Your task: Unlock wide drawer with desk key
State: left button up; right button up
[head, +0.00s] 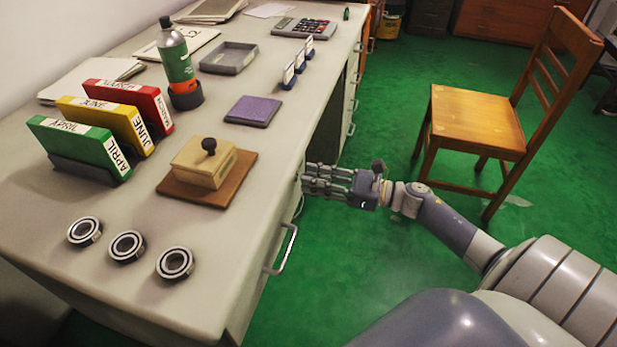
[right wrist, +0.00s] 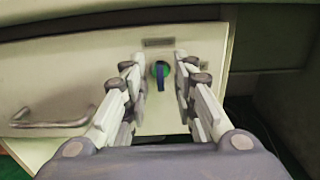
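A key with a blue bow (right wrist: 160,78) sits in a round green-rimmed lock on a pale drawer front (right wrist: 85,75) in the right wrist view. My right gripper (right wrist: 158,66) is open, with one finger on each side of the key and gaps between. In the head view my right gripper (head: 308,180) is at the desk's right side, and the key is hidden there. A metal handle (right wrist: 52,122) is on the drawer front, left of the lock. I cannot tell from these frames whether this drawer is the wide one. My left gripper is not in view.
On the desk (head: 120,200), several bearing rings (head: 127,246), a wooden box (head: 204,163), coloured binders (head: 100,118) and a bottle (head: 176,55) stand left of my right arm. Another view of a drawer handle (head: 283,250) is below the desk edge. A wooden chair (head: 475,118) stands to the right on green floor.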

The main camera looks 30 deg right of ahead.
jog(key=shift+x, duration=0.9)
grip_shut()
